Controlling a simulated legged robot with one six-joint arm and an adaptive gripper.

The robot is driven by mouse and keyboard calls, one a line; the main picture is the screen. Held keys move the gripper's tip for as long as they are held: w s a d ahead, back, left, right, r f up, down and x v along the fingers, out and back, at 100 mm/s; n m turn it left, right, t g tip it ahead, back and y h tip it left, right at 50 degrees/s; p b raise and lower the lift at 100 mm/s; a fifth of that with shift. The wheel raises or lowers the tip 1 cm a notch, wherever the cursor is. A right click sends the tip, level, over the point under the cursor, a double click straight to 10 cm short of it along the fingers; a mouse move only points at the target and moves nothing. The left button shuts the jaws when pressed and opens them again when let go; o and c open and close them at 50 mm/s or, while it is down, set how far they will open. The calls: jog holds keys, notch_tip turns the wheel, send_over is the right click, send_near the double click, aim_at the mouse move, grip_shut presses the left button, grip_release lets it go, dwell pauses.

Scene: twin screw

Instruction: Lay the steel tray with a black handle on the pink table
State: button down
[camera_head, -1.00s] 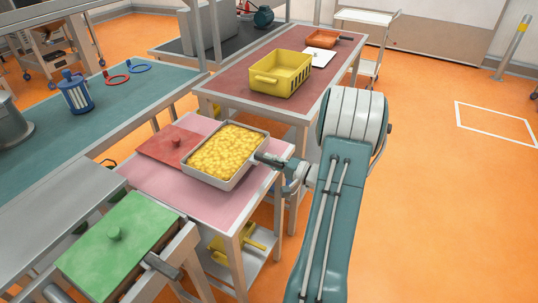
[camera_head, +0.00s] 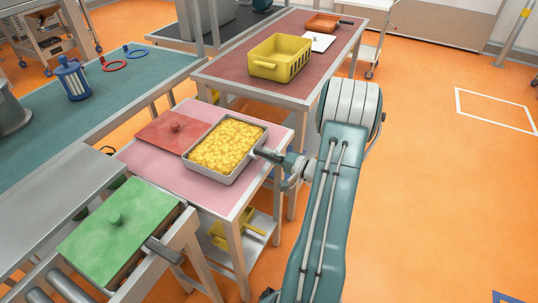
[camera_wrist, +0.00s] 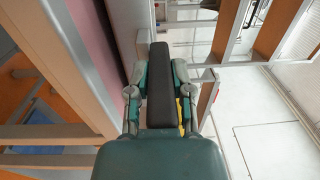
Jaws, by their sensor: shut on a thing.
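The steel tray (camera_head: 206,178) is filled with a lumpy yellow food and shows in the head view over the pink table (camera_head: 213,198). It looks level and overlaps the table top; whether it touches the surface or hovers just above it I cannot tell. My gripper (camera_head: 265,154) is at the tray's right side, shut on its black handle. In the wrist view the black handle (camera_wrist: 160,75) lies between both fingers of my gripper (camera_wrist: 160,95). The pink table's edge (camera_wrist: 103,50) runs along the left there. The tray's body is hardly visible in that view.
A red lid (camera_head: 172,131) lies on the pink table left of the tray. A green-lidded container (camera_head: 120,235) stands at the front left. A yellow basket (camera_head: 281,57) is on the dark red table behind. Orange floor to the right is open.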

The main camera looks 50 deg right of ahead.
jog(key=shift+f, duration=0.45)
dwell(0.6)
jog(key=c, duration=0.5)
grip_release()
jog(key=shift+o, duration=0.3)
jog(key=shift+f, duration=0.1)
jog(key=shift+s, duration=0.1)
jog(key=v, duration=1.1)
jog(key=shift+s+d, duration=0.25)
jog(key=shift+s, duration=0.1)
